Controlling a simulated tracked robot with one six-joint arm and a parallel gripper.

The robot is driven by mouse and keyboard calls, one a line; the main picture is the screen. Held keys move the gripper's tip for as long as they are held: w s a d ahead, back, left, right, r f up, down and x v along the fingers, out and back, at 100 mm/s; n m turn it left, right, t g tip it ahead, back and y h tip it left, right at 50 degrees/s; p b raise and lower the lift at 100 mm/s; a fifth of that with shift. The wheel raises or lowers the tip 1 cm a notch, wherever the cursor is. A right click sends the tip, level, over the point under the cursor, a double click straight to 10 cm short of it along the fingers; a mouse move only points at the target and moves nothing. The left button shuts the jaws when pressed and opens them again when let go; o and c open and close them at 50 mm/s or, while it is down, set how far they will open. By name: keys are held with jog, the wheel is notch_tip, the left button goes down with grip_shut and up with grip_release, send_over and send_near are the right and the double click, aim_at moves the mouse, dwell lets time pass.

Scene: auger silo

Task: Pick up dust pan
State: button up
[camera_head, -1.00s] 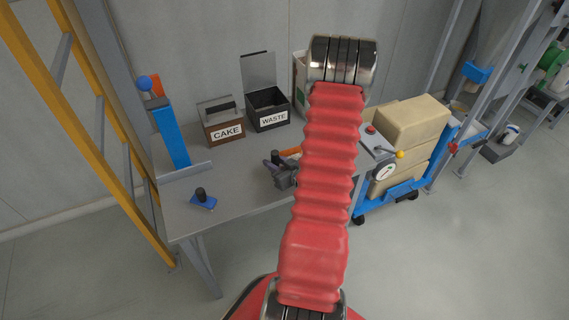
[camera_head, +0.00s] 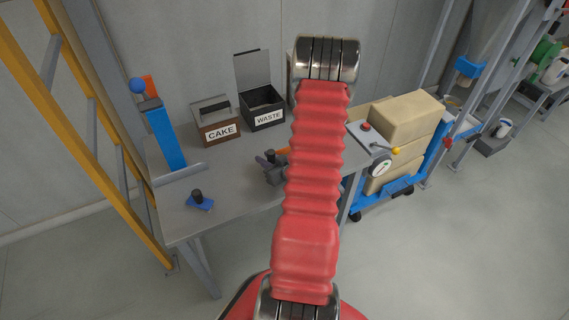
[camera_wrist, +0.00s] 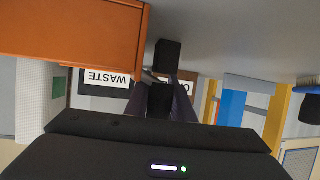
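The dust pan appears to be the orange piece with a black handle. Its orange body (camera_wrist: 70,30) fills the upper left of the wrist view, and the black handle (camera_wrist: 168,55) stands beside it. In the head view only a bit of orange (camera_head: 283,153) shows on the table; my red arm covers the rest. My gripper (camera_wrist: 160,80), also in the head view (camera_head: 267,160), has its dark purple-grey fingers apart, one toward each side of the handle. Contact with the handle cannot be made out. The pan appears to rest on the table.
The grey table (camera_head: 240,195) holds a CAKE box (camera_head: 218,133), an open WASTE box (camera_head: 268,118) and a blue brush-like piece (camera_head: 200,202) with a black handle. A blue post (camera_head: 165,140) stands at the left. A blue cart with sacks (camera_head: 400,130) stands right. A yellow ladder-like frame is far left.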

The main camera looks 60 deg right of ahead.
aim_at(271, 154)
grip_shut()
jog(key=shift+r, duration=0.1)
notch_tip(271, 154, up, 10)
dwell(0.8)
dwell(0.6)
